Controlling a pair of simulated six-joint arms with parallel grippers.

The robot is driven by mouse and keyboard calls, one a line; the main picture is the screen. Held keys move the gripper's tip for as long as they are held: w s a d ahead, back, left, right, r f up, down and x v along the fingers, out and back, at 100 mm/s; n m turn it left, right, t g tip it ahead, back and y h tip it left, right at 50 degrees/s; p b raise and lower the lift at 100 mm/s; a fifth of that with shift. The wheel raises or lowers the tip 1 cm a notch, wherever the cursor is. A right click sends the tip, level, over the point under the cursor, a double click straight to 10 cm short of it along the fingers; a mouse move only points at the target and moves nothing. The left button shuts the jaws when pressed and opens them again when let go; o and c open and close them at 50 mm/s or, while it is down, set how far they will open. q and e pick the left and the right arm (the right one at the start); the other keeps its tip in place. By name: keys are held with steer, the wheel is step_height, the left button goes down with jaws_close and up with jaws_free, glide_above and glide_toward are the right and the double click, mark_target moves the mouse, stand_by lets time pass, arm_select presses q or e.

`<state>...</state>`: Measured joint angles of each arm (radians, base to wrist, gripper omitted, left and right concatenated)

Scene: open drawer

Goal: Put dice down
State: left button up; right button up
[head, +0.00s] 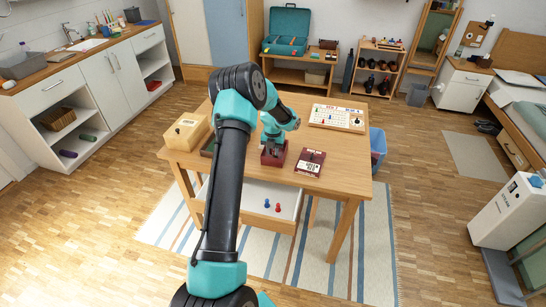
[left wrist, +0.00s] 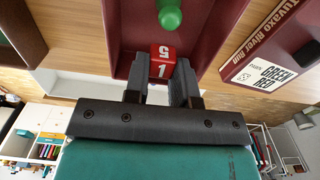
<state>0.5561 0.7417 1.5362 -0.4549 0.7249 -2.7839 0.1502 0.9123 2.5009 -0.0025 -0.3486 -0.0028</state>
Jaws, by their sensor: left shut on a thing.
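The die (left wrist: 162,62) is red with white numbers, a 5 and a 1 facing the left wrist camera. My left gripper (head: 271,150) is shut on it, with one dark finger on each side. The die is over or inside a dark red open tray (head: 281,159) on the table; I cannot tell whether it touches the tray floor. The tray also shows in the left wrist view (left wrist: 121,48), with a green playing piece (left wrist: 170,17) in it beyond the die. In the head view the gripper hides the die. My right gripper is not in view.
A dark red game box (head: 310,162) lies right of the tray. A game board (head: 337,117) is at the table's back right, and a tan box (head: 186,131) at its left. The drawer (head: 252,194) below is open, with red and blue pieces (head: 272,206) in it.

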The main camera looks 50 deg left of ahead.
mark_target(273, 151)
arm_select(q)
steer(key=shift+f, duration=1.85)
steer(key=shift+f, duration=0.15)
steer(key=o, duration=0.9)
step_height(273, 151, up, 12)
steer(key=shift+r, duration=0.2)
